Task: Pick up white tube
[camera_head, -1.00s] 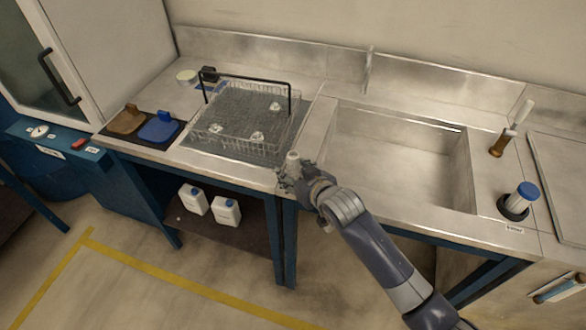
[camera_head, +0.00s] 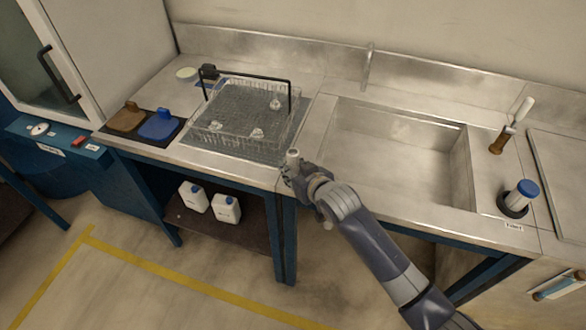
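My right gripper (camera_head: 291,170) is at the front edge of the bench, left of the sink. It appears shut around a small pale, upright cylinder, which looks like the white tube (camera_head: 293,156). The top of the tube stands out above the fingers, and its lower part is hidden by them. My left gripper is not in view.
A wire basket (camera_head: 243,142) with a black handle stands behind on the left, with small whitish pieces inside. A sink (camera_head: 390,160) lies to the right. A blue-capped container (camera_head: 521,193) and a brown holder with a white-handled tool (camera_head: 501,139) stand beyond it.

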